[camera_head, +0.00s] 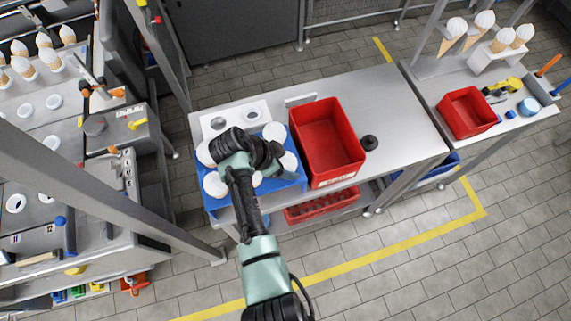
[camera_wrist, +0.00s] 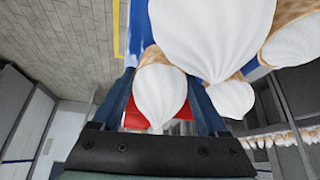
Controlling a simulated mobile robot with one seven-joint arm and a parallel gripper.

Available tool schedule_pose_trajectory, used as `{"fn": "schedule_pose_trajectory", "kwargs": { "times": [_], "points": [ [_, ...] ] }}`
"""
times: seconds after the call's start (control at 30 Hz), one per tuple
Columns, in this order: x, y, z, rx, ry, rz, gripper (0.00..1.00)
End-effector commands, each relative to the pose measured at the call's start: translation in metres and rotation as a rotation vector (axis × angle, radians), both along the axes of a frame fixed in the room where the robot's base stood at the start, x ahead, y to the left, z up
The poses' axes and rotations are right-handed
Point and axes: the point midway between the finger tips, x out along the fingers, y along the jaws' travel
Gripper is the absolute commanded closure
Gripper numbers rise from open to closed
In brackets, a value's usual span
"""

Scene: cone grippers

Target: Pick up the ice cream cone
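Several ice cream cones with white swirled tops (camera_head: 274,131) stand in a blue crate (camera_head: 284,193) on the metal table in the head view. My arm reaches over the crate and hides part of it, with its fingers out of sight beneath. In the wrist view, my gripper (camera_wrist: 160,78) has its two dark blue fingers spread apart. One ice cream cone (camera_wrist: 160,98) shows in the gap between them, its white top toward the palm. I cannot tell whether either finger touches it. Larger white tops (camera_wrist: 212,35) crowd close above and to the right.
A red bin (camera_head: 307,118) stands just right of the crate, with a small black object (camera_head: 369,142) beside it. The table's right part is clear. A second table holds a smaller red bin (camera_head: 467,113) and a cone stand (camera_head: 497,64). A post rises left of the table.

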Motion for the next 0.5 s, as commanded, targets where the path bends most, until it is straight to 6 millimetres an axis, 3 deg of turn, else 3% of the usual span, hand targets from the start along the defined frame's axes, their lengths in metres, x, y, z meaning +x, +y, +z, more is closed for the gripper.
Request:
{"fn": "schedule_pose_trajectory", "kwargs": {
  "times": [0.03,0.1,0.37,0.5],
  "points": [
    [0.000,0.000,0.000,0.000,-0.001,0.000,0.41],
    [0.000,0.000,0.000,0.001,-0.002,0.001,0.51],
    [0.001,0.001,0.003,0.001,-0.003,0.001,0.51],
    [0.001,0.001,0.014,0.002,-0.005,0.001,0.51]
  ]
}}
